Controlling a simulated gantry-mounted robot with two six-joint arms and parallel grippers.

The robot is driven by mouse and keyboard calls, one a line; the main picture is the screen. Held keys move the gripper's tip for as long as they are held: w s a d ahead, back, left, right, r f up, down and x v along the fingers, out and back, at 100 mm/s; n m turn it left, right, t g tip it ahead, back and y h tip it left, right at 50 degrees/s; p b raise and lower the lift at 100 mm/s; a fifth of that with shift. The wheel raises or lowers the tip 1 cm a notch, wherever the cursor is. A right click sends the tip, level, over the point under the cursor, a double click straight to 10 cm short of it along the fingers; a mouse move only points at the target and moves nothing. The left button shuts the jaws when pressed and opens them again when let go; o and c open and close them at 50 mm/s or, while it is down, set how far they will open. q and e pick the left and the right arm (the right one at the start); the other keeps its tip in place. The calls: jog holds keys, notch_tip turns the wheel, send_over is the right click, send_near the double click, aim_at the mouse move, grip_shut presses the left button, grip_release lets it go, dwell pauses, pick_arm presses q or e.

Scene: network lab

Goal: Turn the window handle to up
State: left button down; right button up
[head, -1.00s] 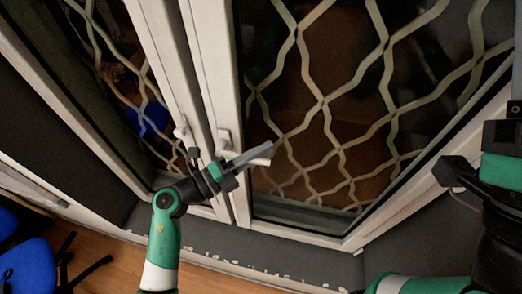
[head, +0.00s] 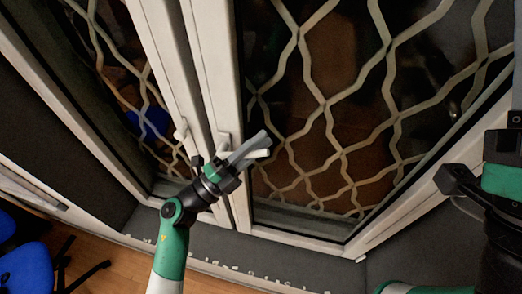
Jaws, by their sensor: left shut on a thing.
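The white window handle (head: 258,154) is on the right sash, below its mount (head: 224,141). Its lever points right and slightly up in the head view, away from the frame post. My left gripper (head: 254,146) is shut on the lever, its grey fingers lying along it and hiding part of it. My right gripper (head: 505,145) is at the right edge, away from the handle; its fingertips are not clear.
A second white handle (head: 181,128) sits on the left sash, close to my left wrist. Patterned metal grilles (head: 326,104) stand behind the glass. A dark sill (head: 300,262) runs below. A blue chair (head: 25,268) is at the lower left.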

pick_arm(q)
jog(key=shift+w+a+r+n+t+b, duration=0.1)
jog(key=shift+a+r+n+t+b, duration=0.3)
jog(key=shift+n+t, duration=0.35)
jog(key=shift+w+a+r+n+t+b, duration=0.15)
jog(key=shift+r+n+t, duration=0.4)
jog(key=shift+n, duration=0.4)
jog(key=shift+s, duration=0.1)
jog(key=c, duration=0.8)
grip_release()
jog(key=shift+a+f, duration=0.1)
jog(key=v, duration=1.1)
jog(key=shift+s+a+f, duration=0.15)
jog(key=shift+s, duration=0.05)
